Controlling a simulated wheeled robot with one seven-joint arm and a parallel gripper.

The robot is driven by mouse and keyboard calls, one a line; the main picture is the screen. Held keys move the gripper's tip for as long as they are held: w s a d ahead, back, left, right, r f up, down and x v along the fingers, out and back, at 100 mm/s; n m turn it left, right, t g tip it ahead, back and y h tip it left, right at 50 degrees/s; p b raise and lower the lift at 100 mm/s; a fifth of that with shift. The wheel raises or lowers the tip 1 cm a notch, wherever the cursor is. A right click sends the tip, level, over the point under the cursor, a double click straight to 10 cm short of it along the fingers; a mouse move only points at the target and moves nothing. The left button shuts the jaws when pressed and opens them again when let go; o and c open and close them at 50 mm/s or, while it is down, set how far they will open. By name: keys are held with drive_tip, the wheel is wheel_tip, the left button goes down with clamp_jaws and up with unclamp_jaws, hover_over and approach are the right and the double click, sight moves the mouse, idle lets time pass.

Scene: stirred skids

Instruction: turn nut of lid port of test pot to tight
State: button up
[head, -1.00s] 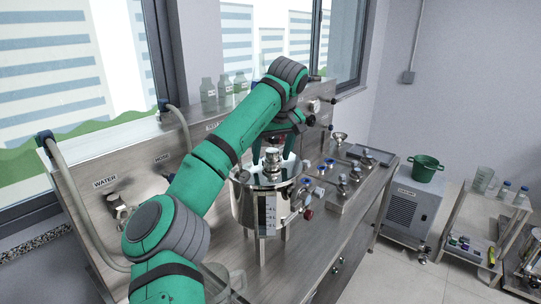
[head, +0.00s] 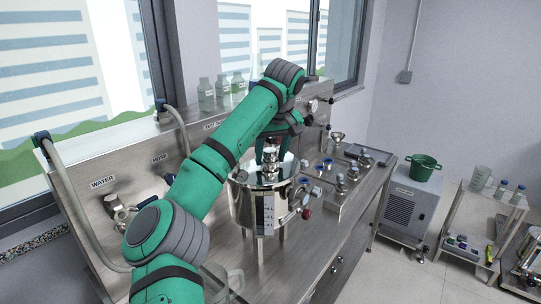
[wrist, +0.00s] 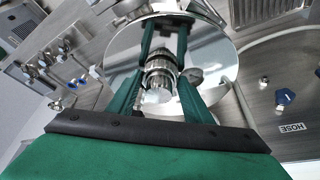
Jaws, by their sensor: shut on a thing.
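The test pot (head: 262,208) is a shiny steel vessel on legs, standing on the steel bench. Its lid port with a round ribbed nut (head: 271,165) stands up from the lid. My gripper (head: 271,147) points down over the port from above. In the wrist view, the two green fingers of my gripper (wrist: 166,45) reach on either side of the nut (wrist: 158,68) and are shut on it. The fingers partly cover the nut. The shiny round lid (wrist: 120,45) spreads around it.
Valves and fittings on a plate (head: 345,180) stand right of the pot. A gauge and red-knobbed valve (head: 305,212) stick out from the pot's right side. Bottles (head: 222,92) line the back ledge. Hose and water taps (head: 118,208) are at the left.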

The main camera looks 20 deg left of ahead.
drive_tip(key=shift+a+m, duration=0.1)
drive_tip(key=shift+m, duration=0.2)
drive_tip(key=shift+w+m+t+h, duration=0.1)
drive_tip(key=shift+m+t+h, duration=0.25)
drive_tip(key=shift+m, duration=0.65)
drive_tip(key=shift+a+m+h, duration=0.15)
drive_tip(key=shift+m+h, duration=0.2)
drive_tip(key=shift+m, duration=0.35)
drive_tip(key=shift+m+h, duration=0.4)
drive_tip(key=shift+m, duration=0.6)
drive_tip(key=shift+a+m+h, duration=0.15)
drive_tip(key=shift+m+h, duration=0.65)
drive_tip(key=shift+m, duration=1.4)
drive_tip(key=shift+o, duration=0.2)
drive_tip(key=shift+m+h, duration=0.3)
drive_tip(key=shift+m, duration=0.4)
drive_tip(key=o, duration=1)
